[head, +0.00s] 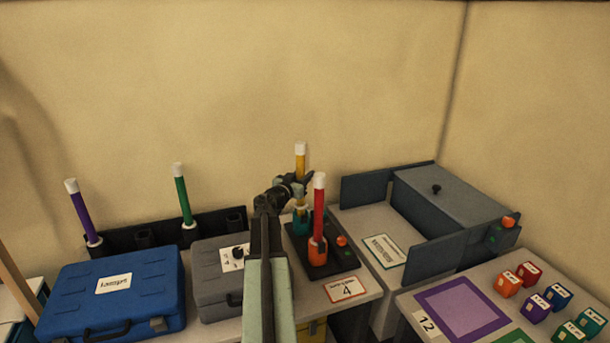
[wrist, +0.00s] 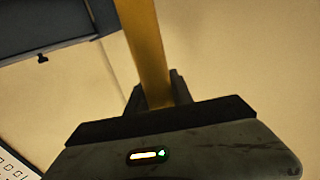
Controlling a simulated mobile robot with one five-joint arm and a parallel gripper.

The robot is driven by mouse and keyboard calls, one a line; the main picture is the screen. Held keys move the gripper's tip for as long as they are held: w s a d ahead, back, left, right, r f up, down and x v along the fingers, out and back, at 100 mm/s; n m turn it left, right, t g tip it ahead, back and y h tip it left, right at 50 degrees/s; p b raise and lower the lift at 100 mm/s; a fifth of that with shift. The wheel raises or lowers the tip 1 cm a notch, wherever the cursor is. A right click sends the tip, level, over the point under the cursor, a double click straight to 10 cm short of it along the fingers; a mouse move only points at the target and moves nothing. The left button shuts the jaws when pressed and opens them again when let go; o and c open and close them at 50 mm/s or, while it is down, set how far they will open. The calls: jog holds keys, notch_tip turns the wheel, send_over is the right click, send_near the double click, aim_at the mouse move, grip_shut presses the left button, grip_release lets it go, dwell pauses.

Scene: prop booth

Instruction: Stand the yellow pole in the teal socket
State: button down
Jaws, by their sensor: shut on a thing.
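The yellow pole (head: 300,163), white-tipped, stands upright over the teal socket (head: 301,224) on a black base (head: 338,258). My gripper (head: 301,186) is shut on the pole partway along its length. The wrist view also shows the yellow pole (wrist: 147,45) between the fingers of my gripper (wrist: 160,90). In the head view the pole's lower part meets the socket's top, partly behind my gripper; I cannot tell how deep it sits. The wrist view does not show the socket.
A red pole (head: 319,210) stands in an orange socket (head: 317,252) close in front. A rack (head: 160,232) at back left holds a purple and a green pole. Blue (head: 112,295) and grey (head: 215,275) cases stand before it. A grey cabinet (head: 450,205) is at right.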

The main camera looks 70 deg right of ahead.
notch_tip(320, 180, down, 2)
jog(key=shift+f+b, duration=0.15)
jog(key=shift+b, duration=0.85)
jog(key=c, duration=1)
grip_release()
jog(key=shift+c, duration=0.2)
jog(key=shift+a, duration=0.15)
jog(key=w+a, duration=0.1)
jog(key=a, duration=0.6)
jog(key=shift+w+a, duration=0.15)
jog(key=shift+a, duration=0.05)
